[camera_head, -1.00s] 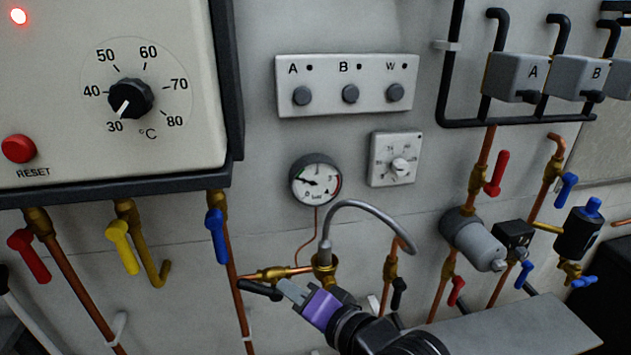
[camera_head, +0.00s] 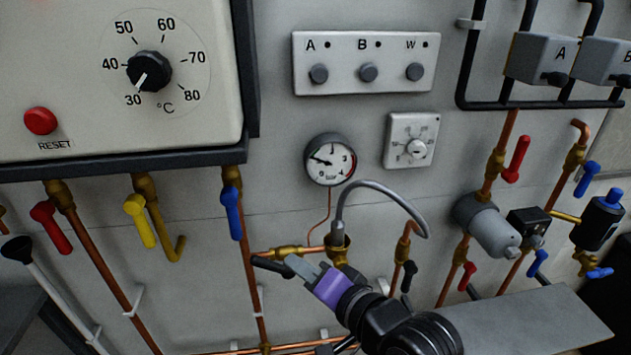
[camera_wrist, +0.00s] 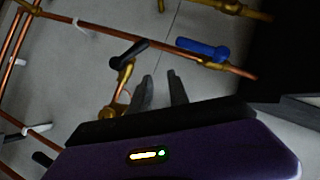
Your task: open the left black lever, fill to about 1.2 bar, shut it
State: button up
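The left black lever (camera_head: 268,265) lies slanted, close to sideways, at the brass valve left of the grey hose's lower end. It also shows in the wrist view (camera_wrist: 130,53), beyond my fingertips. My gripper (camera_head: 301,266) is at the lever's right end in the head view. In the wrist view its two dark fingers (camera_wrist: 161,80) stand apart with nothing between them, short of the lever. Contact cannot be told. The pressure gauge (camera_head: 330,160) is above; its needle points left and slightly up, seemingly below 1. Another black lever (camera_head: 409,276) is to the right.
The grey hose (camera_head: 385,189) arches just above my gripper. Yellow (camera_head: 139,220) and red (camera_head: 50,226) levers hang further left.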

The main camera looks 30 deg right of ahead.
jog(key=o, duration=0.3)
jog(key=shift+m+y, duration=0.5)
jog(key=shift+y, duration=0.3)
jog(key=w+f+b, duration=0.1)
jog(key=f, duration=0.1)
jog(key=w+f+b, duration=0.1)
jog(key=f+b, duration=0.1)
jog(key=w+f+b, duration=0.1)
jog(key=f+b, duration=0.1)
jog(key=f, duration=0.1)
jog(key=shift+a, duration=0.15)
jog(key=shift+o, duration=0.2)
jog(key=m+y+b, duration=0.3)
jog(key=m, duration=0.2)
send_near(272, 268)
notch_tip(272, 268, down, 2)
jog(key=w+a, duration=0.2)
jog(key=w, duration=0.1)
jog(key=m, duration=0.2)
jog(key=d+m+t+y, duration=0.1)
jog(key=m, duration=0.1)
jog(key=shift+w+r+y, duration=0.1)
jog(key=shift+w+y, duration=0.15)
jog(key=shift+y, duration=0.05)
jog(key=shift+w+a+r+m, duration=0.2)
jog(key=shift+a+r+m, duration=0.1)
jog(key=shift+m, duration=0.1)
jog(key=shift+x, duration=3.6)
jog(key=shift+f, duration=0.1)
grip_shut()
